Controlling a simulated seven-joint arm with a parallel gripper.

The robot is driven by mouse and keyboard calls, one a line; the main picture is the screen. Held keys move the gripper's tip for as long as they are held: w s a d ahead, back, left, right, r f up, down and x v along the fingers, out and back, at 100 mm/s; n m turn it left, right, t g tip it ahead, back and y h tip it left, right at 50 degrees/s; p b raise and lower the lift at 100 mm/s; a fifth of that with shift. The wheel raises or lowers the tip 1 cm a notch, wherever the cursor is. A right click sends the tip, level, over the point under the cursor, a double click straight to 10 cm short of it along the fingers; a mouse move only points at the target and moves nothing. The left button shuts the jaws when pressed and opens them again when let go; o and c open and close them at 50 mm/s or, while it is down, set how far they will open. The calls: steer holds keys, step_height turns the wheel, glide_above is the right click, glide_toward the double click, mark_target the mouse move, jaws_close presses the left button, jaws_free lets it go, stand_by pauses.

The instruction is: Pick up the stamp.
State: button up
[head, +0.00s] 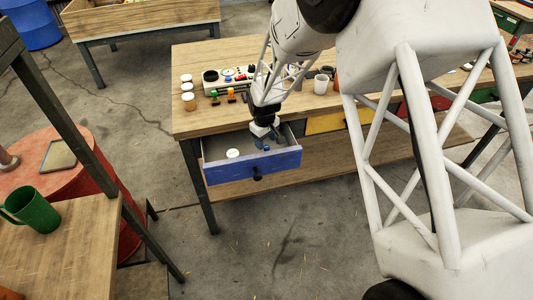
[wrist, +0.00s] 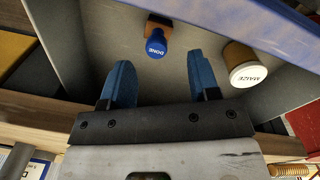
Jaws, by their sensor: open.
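The stamp (wrist: 156,42) lies in the open drawer; it has a blue round end marked DONE and a brown block. In the wrist view it is just beyond my gripper (wrist: 160,72), between the lines of the two blue fingers. My gripper is open, with nothing between its fingers. In the head view my gripper (head: 266,142) points down over the drawer's right part; I cannot make out the stamp there. The drawer (head: 253,167) has a blue front with a dark knob.
A jar with a white lid marked MAIZE (wrist: 246,68) stands right of the stamp in the wrist view. The drawer walls are close around. The wooden workbench (head: 215,120) above holds jars, a rack of stamps and cups. A green mug (head: 36,212) stands at lower left.

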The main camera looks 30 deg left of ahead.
mark_target(267, 147)
steer(key=shift+w+d+f, duration=0.1)
steer(key=shift+w+f, duration=0.05)
steer(key=shift+f, duration=1.15)
steer(key=shift+w+f, duration=0.1)
steer(key=shift+f, duration=1.2)
steer(key=c, duration=1)
steer(key=shift+r, duration=0.15)
steer(key=shift+r, duration=4.85)
